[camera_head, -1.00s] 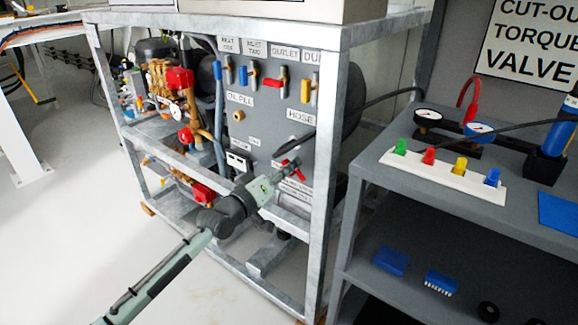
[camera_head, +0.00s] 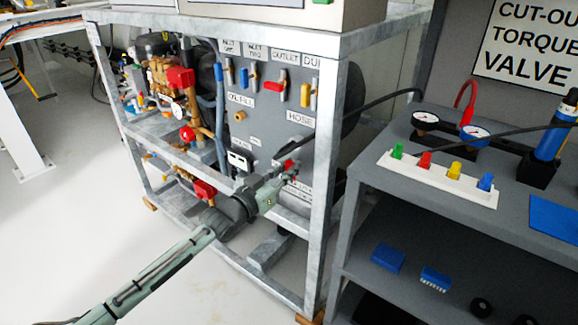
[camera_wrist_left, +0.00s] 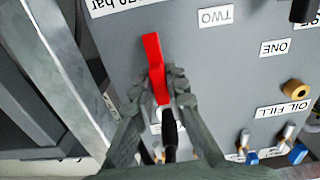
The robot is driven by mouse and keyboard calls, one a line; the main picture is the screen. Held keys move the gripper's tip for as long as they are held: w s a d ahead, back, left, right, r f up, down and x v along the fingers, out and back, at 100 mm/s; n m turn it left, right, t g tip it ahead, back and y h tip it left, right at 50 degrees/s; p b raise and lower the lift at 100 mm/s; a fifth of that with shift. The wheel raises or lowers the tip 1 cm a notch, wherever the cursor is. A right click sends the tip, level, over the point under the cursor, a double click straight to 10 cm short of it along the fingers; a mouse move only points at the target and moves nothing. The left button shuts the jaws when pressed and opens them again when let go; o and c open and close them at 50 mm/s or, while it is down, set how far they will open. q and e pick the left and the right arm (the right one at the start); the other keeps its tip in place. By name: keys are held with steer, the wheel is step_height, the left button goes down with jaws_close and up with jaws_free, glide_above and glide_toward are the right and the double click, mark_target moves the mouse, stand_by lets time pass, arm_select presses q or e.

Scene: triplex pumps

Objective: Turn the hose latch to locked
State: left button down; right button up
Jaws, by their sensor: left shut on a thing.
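The hose latch is a red lever on the grey pump panel, below the HOSE label (camera_head: 300,118). In the head view only a small red part of the latch (camera_head: 289,163) shows beside my gripper. In the left wrist view the red lever (camera_wrist_left: 154,58) stands between my fingers, its free end pointing up the picture and leaning slightly left. My left gripper (camera_head: 287,172) is shut on it; its fingertips (camera_wrist_left: 158,84) lie on either side of the lever. A black hose (camera_wrist_left: 169,130) runs below the lever between the fingers. My right gripper is not in view.
The metal frame post (camera_head: 325,190) stands close to the right of my gripper. Blue, yellow and red valve handles (camera_head: 274,87) sit higher on the panel. A grey bench (camera_head: 420,190) with gauges and coloured plugs stands at the right. The floor at front left is clear.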

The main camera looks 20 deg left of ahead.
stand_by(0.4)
arm_select(q)
steer(key=c, duration=1.5)
jaws_free()
steer(key=shift+c, duration=0.2)
steer(key=shift+s, duration=0.1)
steer(key=v, duration=1.2)
steer(key=s+f+g+y, duration=0.3)
steer(key=s+f+g, duration=0.1)
steer(key=f, duration=0.8)
steer(key=s+a+f+n+g+y, duration=0.1)
steer(key=s+f+g+y, duration=0.1)
steer(key=s+f+g, duration=0.3)
steer(key=s+a+f+n+g+y, duration=0.1)
steer(key=s+f+g, duration=0.4)
steer(key=s+f, duration=0.7)
steer(key=s+a+y, duration=0.1)
steer(key=s, duration=0.4)
steer(key=shift+a+f+y, duration=0.3)
steer(key=shift+f, duration=0.1)
